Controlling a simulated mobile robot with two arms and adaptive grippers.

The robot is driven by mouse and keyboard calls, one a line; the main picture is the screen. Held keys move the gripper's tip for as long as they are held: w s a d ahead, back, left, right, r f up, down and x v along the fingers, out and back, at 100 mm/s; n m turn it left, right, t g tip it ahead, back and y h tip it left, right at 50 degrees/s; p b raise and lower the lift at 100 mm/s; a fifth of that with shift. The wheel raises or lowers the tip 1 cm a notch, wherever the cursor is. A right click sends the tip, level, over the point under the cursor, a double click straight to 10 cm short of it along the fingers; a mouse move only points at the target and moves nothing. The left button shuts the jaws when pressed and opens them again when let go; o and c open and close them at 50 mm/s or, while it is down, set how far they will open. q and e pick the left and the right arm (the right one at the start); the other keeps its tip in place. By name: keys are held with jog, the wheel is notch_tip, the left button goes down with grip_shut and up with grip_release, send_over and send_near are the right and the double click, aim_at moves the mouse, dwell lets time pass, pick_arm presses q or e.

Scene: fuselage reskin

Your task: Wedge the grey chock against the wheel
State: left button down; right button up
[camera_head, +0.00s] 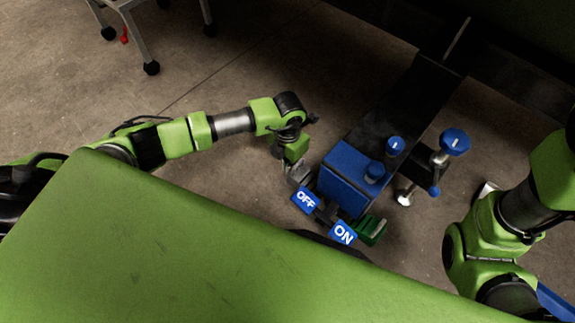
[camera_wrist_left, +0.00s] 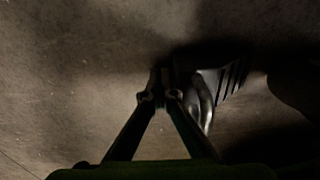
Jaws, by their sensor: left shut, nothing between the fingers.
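My left gripper (camera_head: 299,176) points down near the floor, just left of the blue machine foot with the OFF and ON pedals. In the left wrist view its fingers (camera_wrist_left: 160,92) are together, with nothing between them. Just right of the fingertips is a dark grey ribbed, wedge-like piece (camera_wrist_left: 229,80), which may be the chock. A shiny rounded grey part (camera_wrist_left: 201,92) lies between it and the fingers. I cannot tell whether they touch. A dark rounded shape at the right edge may be the wheel; it is too dark to tell. My right gripper is out of view.
The blue housing (camera_head: 347,179) carries a blue OFF pedal (camera_head: 305,200), a blue ON pedal (camera_head: 342,233) and a green pedal (camera_head: 371,231). A blue-topped screw foot (camera_head: 455,142) stands to its right. A wheeled stand (camera_head: 140,36) is at upper left. Floor left of the gripper is clear.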

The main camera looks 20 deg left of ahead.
aim_at(298, 170)
pick_arm(q)
jog(key=shift+d, duration=0.2)
jog(key=shift+a, duration=0.25)
jog(key=shift+d+p, duration=0.15)
jog(key=shift+p, duration=0.15)
jog(key=shift+s+d+p, duration=0.25)
jog(key=shift+d, duration=0.4)
jog(key=shift+s+d+p, duration=0.2)
jog(key=shift+d+p, duration=0.05)
jog(key=shift+d, duration=0.4)
jog(key=shift+a, duration=0.3)
jog(key=shift+d, duration=0.25)
jog(key=shift+s+d+p, duration=0.2)
jog(key=shift+d+p, duration=0.15)
jog(key=shift+d, duration=0.05)
